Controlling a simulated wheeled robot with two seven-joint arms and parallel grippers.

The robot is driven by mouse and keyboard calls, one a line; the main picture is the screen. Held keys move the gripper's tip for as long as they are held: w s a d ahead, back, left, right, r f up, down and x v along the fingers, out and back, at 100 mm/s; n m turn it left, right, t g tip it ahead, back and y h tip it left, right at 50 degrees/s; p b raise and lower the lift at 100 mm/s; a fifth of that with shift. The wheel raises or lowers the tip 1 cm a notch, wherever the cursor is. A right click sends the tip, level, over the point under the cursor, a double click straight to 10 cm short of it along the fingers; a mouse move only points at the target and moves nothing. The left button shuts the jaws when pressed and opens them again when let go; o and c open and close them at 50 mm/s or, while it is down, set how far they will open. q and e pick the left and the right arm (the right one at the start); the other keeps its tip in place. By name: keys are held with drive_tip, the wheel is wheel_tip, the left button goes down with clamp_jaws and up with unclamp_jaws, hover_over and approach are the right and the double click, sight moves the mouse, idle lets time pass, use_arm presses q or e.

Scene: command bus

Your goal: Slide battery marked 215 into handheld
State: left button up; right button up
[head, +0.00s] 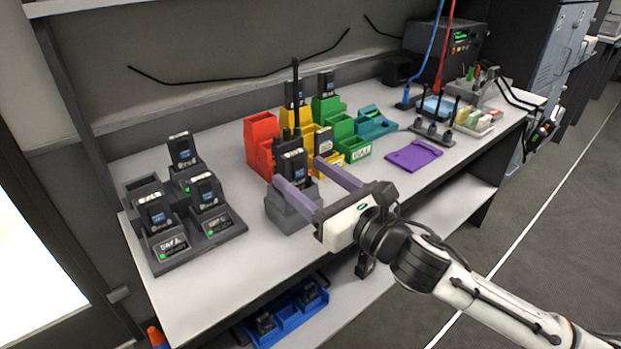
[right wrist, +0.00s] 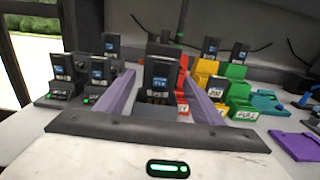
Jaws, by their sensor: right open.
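The handheld (head: 295,105), dark with a tall antenna, stands upright in a grey stand (head: 288,212) at the middle of the bench. A dark battery (head: 290,163) with a blue label is in front of it. In the right wrist view this battery (right wrist: 161,74) is upright between my fingers, with the handheld's dark body (right wrist: 160,48) behind. Its number is too small to read, and I cannot tell how far it is seated. My right gripper (head: 301,172) is open, one finger on each side of the battery. My left gripper is not in view.
A charger (head: 215,238) with several batteries stands at the left. Red, yellow and green bins (head: 262,135) stand close behind and right of the handheld; a yellow one holds another battery (right wrist: 213,91). A purple mat (head: 413,155) lies right. A blue tray (head: 290,318) is on the lower shelf.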

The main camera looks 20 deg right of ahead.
use_arm(q)
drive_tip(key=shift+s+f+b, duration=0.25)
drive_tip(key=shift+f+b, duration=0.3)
drive_tip(key=shift+b, duration=0.05)
use_arm(e)
drive_tip(key=v, duration=1)
drive_tip(key=shift+s, duration=0.15)
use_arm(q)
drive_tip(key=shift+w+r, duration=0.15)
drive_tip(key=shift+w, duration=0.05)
